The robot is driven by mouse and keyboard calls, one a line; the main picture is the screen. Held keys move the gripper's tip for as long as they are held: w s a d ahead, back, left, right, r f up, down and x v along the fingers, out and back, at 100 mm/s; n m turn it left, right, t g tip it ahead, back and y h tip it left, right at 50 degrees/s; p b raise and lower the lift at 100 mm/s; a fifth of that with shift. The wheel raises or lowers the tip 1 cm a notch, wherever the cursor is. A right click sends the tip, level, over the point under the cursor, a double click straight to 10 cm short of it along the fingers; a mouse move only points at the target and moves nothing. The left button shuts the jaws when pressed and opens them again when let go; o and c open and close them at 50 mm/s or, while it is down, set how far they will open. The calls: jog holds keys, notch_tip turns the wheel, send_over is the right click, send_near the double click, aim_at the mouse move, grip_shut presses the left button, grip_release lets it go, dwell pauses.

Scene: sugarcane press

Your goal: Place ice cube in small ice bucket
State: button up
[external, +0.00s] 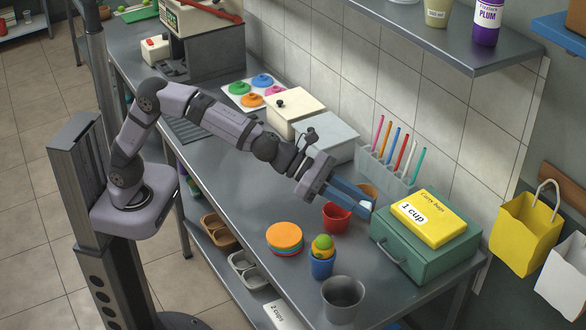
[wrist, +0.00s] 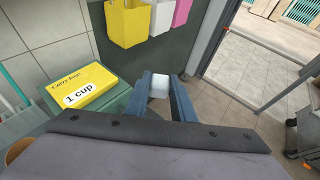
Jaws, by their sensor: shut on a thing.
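My gripper (external: 362,202) has blue fingers and is shut on a small pale ice cube (wrist: 159,85). In the wrist view the cube sits between the fingertips; in the external view only a bit of white shows at the tips. The gripper is held in the air beside the left end of the green box, near the red cup. A grey metal bucket (external: 343,299), likely the small ice bucket, stands on the counter at the front, apart from and nearer the camera than my gripper. Its inside looks empty from here.
A green box (external: 425,255) carries a yellow carry bags box (external: 429,217). A red cup (external: 336,217), a blue cup (external: 322,264) holding green and yellow things, and a stack of coloured discs (external: 285,238) stand nearby. A straw rack (external: 385,172) is behind.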

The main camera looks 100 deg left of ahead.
jog(key=n+y+b, duration=0.1)
jog(key=n+y, duration=0.1)
send_over(338, 288)
jog(key=d, duration=0.4)
notch_tip(338, 288, down, 11)
jog(key=shift+w, duration=0.3)
jog(key=shift+f, duration=0.1)
jog(key=shift+f+b, duration=3.7)
jog(key=shift+f, duration=1.65)
jog(key=o, duration=1.1)
jog(key=shift+c, duration=0.2)
